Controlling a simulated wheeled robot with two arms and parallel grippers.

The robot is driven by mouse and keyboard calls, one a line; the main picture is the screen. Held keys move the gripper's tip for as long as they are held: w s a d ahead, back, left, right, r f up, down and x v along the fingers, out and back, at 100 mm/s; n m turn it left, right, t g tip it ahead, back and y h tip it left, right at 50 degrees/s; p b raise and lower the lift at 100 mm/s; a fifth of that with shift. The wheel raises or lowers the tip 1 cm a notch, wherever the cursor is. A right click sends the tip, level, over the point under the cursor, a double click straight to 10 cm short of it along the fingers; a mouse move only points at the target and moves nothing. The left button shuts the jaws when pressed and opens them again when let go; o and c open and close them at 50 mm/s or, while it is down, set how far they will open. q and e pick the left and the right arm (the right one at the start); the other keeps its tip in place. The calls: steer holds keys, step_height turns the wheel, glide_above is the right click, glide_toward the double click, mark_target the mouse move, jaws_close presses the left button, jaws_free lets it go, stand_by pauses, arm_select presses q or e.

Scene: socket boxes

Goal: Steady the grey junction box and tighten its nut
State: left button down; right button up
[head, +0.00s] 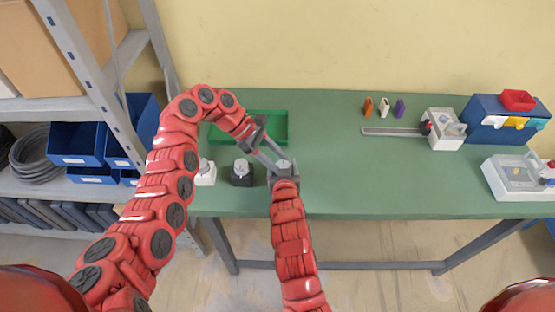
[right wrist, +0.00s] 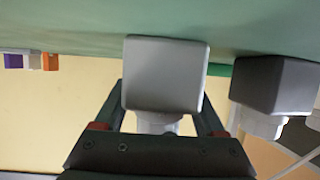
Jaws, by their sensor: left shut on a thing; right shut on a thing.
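The grey junction box (head: 270,179) stands near the table's front edge, the rightmost of three boxes in a row. It fills the middle of the right wrist view (right wrist: 165,75), which is upside down. Its pale nut (head: 283,163) is on top and also shows in the right wrist view (right wrist: 158,122). My left gripper (head: 275,157) comes from the upper left, its fingers closed on the nut. My right gripper (right wrist: 163,100) is shut on the box's sides from the front. Its fingertips are partly hidden by the box.
A black box (head: 242,178) stands close left of the grey one, a white box (head: 205,177) further left. A green tray (head: 270,114) lies behind. Small coloured parts (head: 384,106), a white-grey fixture (head: 445,135) and a blue bin (head: 490,130) are right. The table's middle right is clear.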

arm_select(q)
steer(key=shift+d+f+m+g, duration=0.1)
steer(key=shift+m+g, duration=0.2)
steer(key=shift+m, duration=0.1)
steer(key=shift+f+m+g+y, duration=0.25)
steer(key=shift+m+g+y, duration=0.35)
steer(key=shift+m, duration=0.3)
steer(key=shift+w+r, duration=0.2)
steer(key=shift+r, duration=0.2)
steer(key=c, duration=0.6)
jaws_free()
